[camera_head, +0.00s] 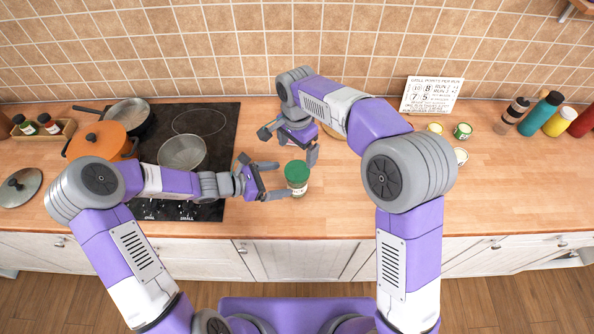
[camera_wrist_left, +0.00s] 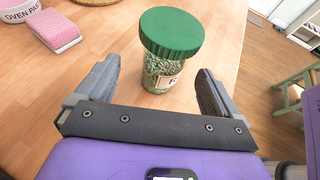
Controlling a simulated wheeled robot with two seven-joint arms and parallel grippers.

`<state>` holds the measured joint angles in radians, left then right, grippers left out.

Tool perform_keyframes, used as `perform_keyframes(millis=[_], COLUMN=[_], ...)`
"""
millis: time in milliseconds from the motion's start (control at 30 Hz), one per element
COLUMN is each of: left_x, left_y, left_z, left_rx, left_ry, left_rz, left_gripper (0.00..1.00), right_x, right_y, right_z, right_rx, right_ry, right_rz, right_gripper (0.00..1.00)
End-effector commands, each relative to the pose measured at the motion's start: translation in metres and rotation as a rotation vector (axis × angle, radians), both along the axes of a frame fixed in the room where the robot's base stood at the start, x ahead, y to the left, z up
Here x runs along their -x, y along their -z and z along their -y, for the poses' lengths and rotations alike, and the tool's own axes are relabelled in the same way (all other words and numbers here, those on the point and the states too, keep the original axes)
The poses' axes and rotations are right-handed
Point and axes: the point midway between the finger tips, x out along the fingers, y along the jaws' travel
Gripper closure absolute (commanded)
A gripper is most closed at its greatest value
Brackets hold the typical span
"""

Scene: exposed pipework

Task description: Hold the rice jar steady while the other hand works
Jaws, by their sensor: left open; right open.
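The jar (camera_head: 299,190) has a green lid and clear sides and stands upright on the wooden counter near its front edge. In the left wrist view the jar (camera_wrist_left: 160,78) shows greenish contents and a pale label, mostly out of sight. My left gripper (camera_head: 272,181) is open and level, just left of the jar in the head view. In its wrist view the fingers (camera_wrist_left: 157,86) lie on either side of the jar, with visible gaps. My right gripper (camera_head: 289,144) is open and empty, above the counter behind the jar, pointing down.
A black hob (camera_head: 205,150) with an orange pot (camera_head: 97,138) and pans is at left. A sign (camera_head: 431,95), small tins (camera_head: 462,131) and bottles (camera_head: 540,113) stand at right. A pink sponge (camera_wrist_left: 55,30) lies near a tub (camera_wrist_left: 18,10). The right-hand counter is mostly clear.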

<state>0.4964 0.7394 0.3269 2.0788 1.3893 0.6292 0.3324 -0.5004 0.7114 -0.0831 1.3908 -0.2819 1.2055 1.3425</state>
Motion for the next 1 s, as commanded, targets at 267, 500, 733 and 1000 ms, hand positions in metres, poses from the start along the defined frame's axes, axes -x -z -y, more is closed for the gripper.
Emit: perform_keyframes(millis=[267,500,733,1000], left_x=[-0.013,-0.023,-0.024,-0.024], left_y=[0.016,0.026,0.027,0.027], left_z=[0.035,0.057,0.061,0.061], left_rx=[0.002,0.001,0.001,0.0], left_ry=[0.004,0.002,0.001,0.002], left_rz=[-0.003,0.001,-0.002,-0.001], left_gripper=[0.05,0.05,0.05,0.28], right_x=[0.0,0.0,0.0,0.0], right_y=[0.0,0.0,0.0,0.0], right_z=[0.0,0.0,0.0,0.0], right_rx=[-0.001,-0.001,-0.001,-0.001], right_ry=[-0.001,-0.001,-0.001,-0.001], right_rz=[-0.001,-0.001,-0.001,-0.001], right_gripper=[0.02,0.02,0.02,0.02])
